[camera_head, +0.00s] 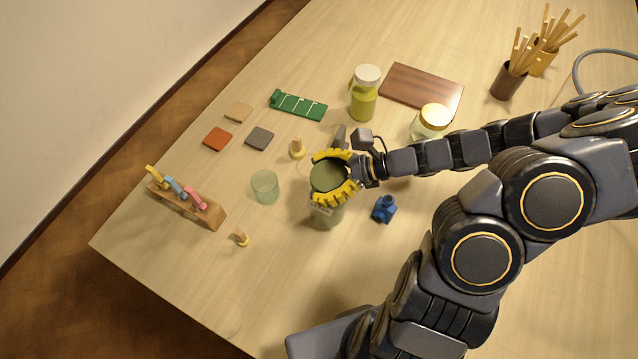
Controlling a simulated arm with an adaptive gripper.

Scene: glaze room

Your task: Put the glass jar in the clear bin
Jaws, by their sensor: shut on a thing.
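My gripper (336,181) is shut around a greenish jar-like container with a dark olive top (327,176). Its yellow fingers wrap both sides near the top. The lower body, with a pale label, shows below the fingers; I cannot tell whether it touches the table. A clear glass jar with a gold lid (434,116) stands behind my arm, partly hidden by it. A small clear, open-topped round vessel (265,186) stands left of my gripper. I cannot tell whether it is the clear bin; no other clear bin shows.
A yellow-green bottle with a white cap (365,94) and a brown board (421,89) are behind. A wooden rack (188,206), small wooden pieces, coloured tiles (217,139) and a green strip (298,105) lie left. A blue fitting (384,209) sits right of the held container.

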